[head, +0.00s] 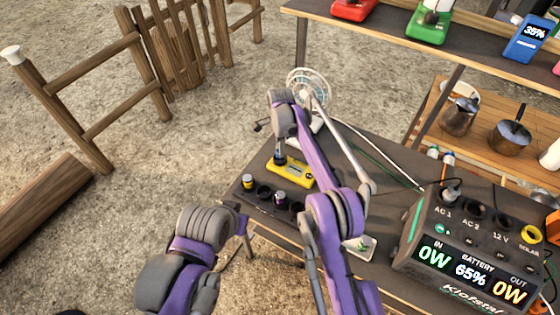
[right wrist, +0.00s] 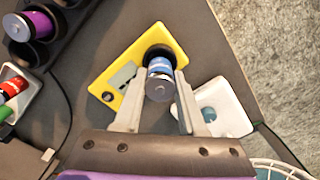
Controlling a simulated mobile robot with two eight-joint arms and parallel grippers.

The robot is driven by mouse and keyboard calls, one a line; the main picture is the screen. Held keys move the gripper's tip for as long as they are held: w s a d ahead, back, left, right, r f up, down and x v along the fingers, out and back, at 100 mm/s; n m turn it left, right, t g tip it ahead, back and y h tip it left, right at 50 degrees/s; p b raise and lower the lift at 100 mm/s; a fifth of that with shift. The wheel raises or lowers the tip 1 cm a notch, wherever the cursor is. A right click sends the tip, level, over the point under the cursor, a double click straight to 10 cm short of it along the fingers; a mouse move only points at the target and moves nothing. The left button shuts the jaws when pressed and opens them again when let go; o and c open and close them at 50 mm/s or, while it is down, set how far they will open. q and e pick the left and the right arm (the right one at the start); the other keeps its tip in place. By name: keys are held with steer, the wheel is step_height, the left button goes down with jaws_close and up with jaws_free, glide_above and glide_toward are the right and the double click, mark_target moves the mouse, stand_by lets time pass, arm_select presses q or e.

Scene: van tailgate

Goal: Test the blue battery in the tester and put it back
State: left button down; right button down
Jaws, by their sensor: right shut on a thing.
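The yellow tester (head: 291,173) lies on the dark tabletop; it also shows in the right wrist view (right wrist: 112,88), with a small display and a round black socket. My right gripper (head: 280,152) is over the tester. In the right wrist view its fingers (right wrist: 158,97) are shut on the blue battery (right wrist: 160,72), which is at the black socket. Whether the battery is fully seated I cannot tell. The dark battery rack (head: 264,192) holds a yellow-topped battery (head: 248,182) and a purple battery (head: 280,198). My left gripper (head: 243,236) is low, left of the table; its jaws are unclear.
A power station (head: 455,240) reading 65% stands at the table's right, with cables. A fan (head: 309,88) stands behind my right arm. In the right wrist view, a white tray (right wrist: 8,108) holds red and green batteries, and a white item (right wrist: 222,103) lies beside the tester.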

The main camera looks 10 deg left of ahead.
steer(key=shift+f, duration=0.25)
steer(key=shift+f, duration=1.3)
steer(key=shift+c, duration=2)
jaws_free()
step_height(320, 180, up, 11)
steer(key=shift+f, duration=0.1)
